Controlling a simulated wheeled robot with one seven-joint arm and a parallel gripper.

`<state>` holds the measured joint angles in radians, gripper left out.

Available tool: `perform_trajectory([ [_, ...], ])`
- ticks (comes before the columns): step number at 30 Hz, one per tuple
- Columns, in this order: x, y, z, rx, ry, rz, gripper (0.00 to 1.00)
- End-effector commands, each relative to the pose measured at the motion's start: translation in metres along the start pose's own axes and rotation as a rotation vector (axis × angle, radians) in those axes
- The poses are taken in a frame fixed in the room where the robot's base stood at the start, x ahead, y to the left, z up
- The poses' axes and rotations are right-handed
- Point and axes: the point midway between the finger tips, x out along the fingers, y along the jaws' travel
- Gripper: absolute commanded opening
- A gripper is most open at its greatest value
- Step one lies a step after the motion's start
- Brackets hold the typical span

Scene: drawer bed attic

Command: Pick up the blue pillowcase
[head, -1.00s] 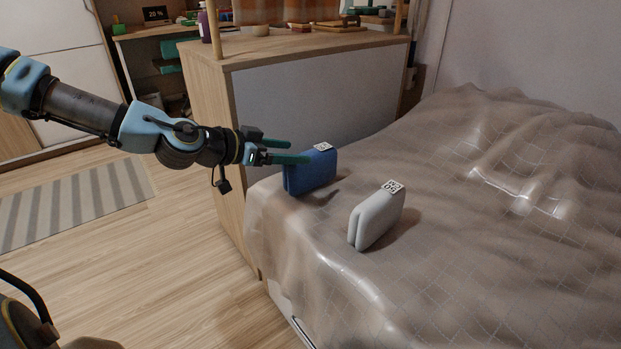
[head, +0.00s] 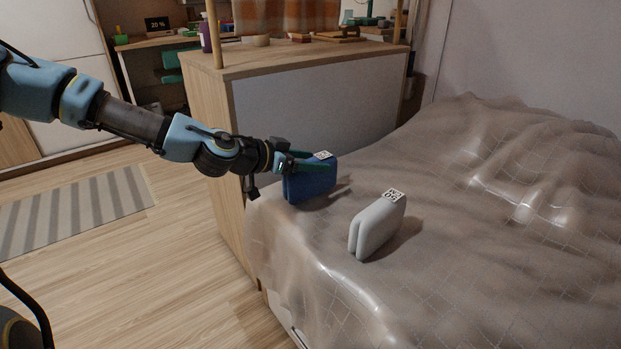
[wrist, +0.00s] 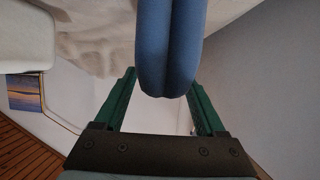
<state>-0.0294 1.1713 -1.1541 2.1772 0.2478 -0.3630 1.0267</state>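The blue pillowcase (head: 312,184) is a folded, upright bundle with a white printed tag on top, standing on the bed near its left edge. My gripper (head: 318,161) is at its upper part, with the green fingers reaching along it. In the wrist view the blue pillowcase (wrist: 167,50) lies between the two fingers of my gripper (wrist: 160,88). The fingers are apart, one on each side, and a gap shows beside the pillowcase. The fingertips are partly hidden there, so contact is unclear.
A similar white folded bundle (head: 377,226) with a tag stands to the right on the rumpled bed cover (head: 470,270). A wooden cabinet (head: 205,140) with items on top stands behind the bed. Wooden floor and a striped rug (head: 75,210) lie to the left.

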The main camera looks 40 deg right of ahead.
Motion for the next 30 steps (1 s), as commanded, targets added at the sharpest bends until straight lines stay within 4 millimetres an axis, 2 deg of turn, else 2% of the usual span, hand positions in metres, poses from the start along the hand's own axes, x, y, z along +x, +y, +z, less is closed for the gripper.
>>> perform_trajectory([
  [2, -0.0001, 0.0000, 0.0000, 0.000, 0.000, 0.000, 0.62],
  [18, -0.0003, 0.0001, 0.0001, 0.000, 0.000, 0.000, 0.02],
  [30, -0.0021, -0.0003, -0.0045, 0.002, 0.001, -0.001, 0.00],
])
